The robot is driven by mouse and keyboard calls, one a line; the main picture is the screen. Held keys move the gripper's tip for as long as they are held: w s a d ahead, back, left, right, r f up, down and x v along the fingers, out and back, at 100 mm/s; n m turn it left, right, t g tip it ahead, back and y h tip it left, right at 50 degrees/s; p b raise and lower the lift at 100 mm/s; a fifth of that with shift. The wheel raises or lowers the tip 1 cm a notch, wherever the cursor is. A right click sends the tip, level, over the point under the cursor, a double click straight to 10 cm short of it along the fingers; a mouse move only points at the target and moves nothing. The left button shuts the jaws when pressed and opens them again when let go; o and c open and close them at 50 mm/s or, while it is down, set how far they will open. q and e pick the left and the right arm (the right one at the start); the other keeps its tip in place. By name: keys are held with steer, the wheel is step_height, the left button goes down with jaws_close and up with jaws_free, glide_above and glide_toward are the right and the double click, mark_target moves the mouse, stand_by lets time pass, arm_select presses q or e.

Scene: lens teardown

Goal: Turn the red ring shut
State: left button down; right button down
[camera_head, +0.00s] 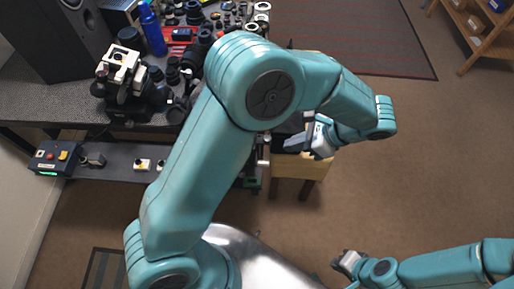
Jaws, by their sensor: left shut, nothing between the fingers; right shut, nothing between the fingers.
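I cannot make out a red ring in the head view; the large teal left arm covers part of the bench. A small red item (181,35) lies among dark lens parts at the back, but its shape is too small to tell. My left gripper (298,146) is shut and empty, pointing left above the wooden stool, just right of the bench. My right gripper (338,262) is shut and empty over the floor at the lower right, well away from the bench.
The dark bench (40,105) carries a black speaker (55,35), a blue bottle (152,30), a black-and-white device (120,70) and several lens parts. A button box (52,158) sits at the lower left. A wooden stool (312,170) stands beside the bench.

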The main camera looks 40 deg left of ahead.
arm_select(q)
steer(key=x, duration=0.4)
steer(key=a+r+p+x, duration=0.1)
steer(key=x, duration=0.3)
steer(key=p+x, duration=0.1)
steer(key=x, duration=0.4)
steer(key=shift+s+a+r, duration=0.2)
steer(key=shift+s+a, duration=0.15)
